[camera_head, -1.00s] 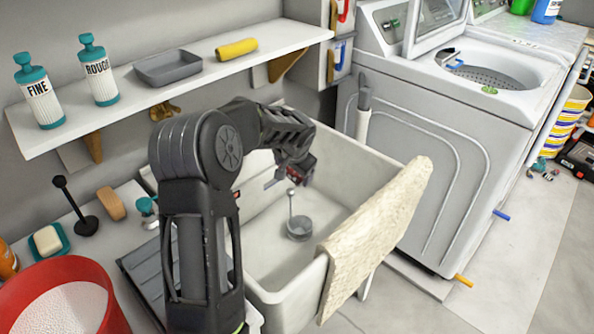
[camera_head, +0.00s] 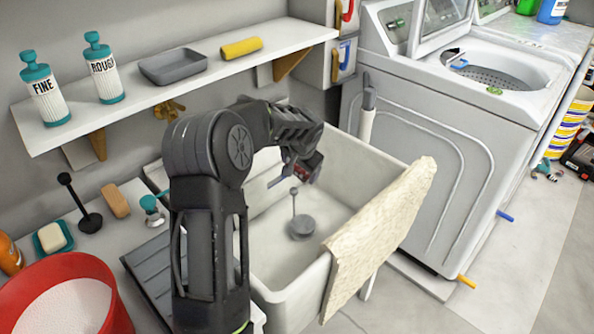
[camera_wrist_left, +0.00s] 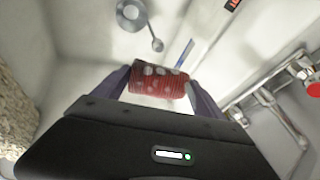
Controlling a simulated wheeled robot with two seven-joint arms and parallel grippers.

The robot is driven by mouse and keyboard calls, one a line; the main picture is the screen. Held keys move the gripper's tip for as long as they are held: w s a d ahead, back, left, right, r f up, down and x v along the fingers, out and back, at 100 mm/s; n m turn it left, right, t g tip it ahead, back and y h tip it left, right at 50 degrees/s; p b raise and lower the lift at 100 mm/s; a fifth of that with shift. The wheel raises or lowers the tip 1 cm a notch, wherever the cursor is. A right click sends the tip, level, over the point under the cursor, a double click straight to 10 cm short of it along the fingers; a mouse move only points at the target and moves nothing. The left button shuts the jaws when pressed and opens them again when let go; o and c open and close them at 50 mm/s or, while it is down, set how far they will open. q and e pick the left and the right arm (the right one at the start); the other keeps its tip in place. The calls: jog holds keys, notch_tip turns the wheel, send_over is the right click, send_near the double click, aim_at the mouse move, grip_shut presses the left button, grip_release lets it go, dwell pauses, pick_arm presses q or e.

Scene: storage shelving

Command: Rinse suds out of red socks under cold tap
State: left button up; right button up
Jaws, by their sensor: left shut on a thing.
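My left gripper (camera_head: 298,172) reaches over the deep white sink (camera_head: 385,175) from the left, mostly hidden behind its own arm in the head view. In the left wrist view the left gripper (camera_wrist_left: 160,92) is shut on the red socks (camera_wrist_left: 158,80), a small ribbed red bundle with pale suds spots on it. The socks are held above the basin. Chrome tap fittings (camera_wrist_left: 298,70) with a red mark show at the right of the wrist view, apart from the socks. I cannot see running water. My right gripper is not in view.
A grey drain plug with a stem (camera_head: 302,228) stands in the sink. A cream towel (camera_head: 378,240) hangs over its front rim. A red bucket (camera_head: 105,290) is at lower left. A shelf (camera_head: 200,92) runs above, and a washing machine (camera_head: 440,130) stands at right.

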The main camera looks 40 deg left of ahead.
pick_arm(q)
jog(key=shift+d, duration=0.1)
dwell(0.4)
jog(key=shift+d+f+b, duration=0.1)
jog(key=shift+d+b, duration=0.7)
jog(key=shift+d, duration=0.1)
jog(key=d+b, duration=0.3)
jog(key=d, duration=0.3)
jog(key=shift+s, duration=0.2)
jog(key=shift+r, duration=0.2)
dwell(0.7)
jog(key=d+r, duration=0.4)
jog(key=d, duration=0.1)
dwell(0.3)
jog(key=shift+s, duration=0.1)
dwell(0.3)
